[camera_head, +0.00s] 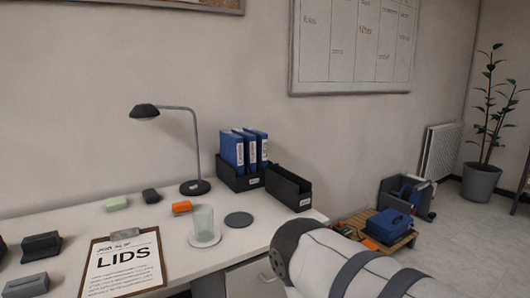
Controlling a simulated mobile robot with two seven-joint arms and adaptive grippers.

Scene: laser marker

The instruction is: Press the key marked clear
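No key marked clear is visible in the head view, and I cannot make out any key panel or laser marker. Part of one of my own arms, white with dark bands, comes in at the bottom right and covers the desk's right front corner. Neither of my grippers shows, so I cannot see what they hold.
Boxes on a wooden pallet (352,222) and a plant (482,180) stand right.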

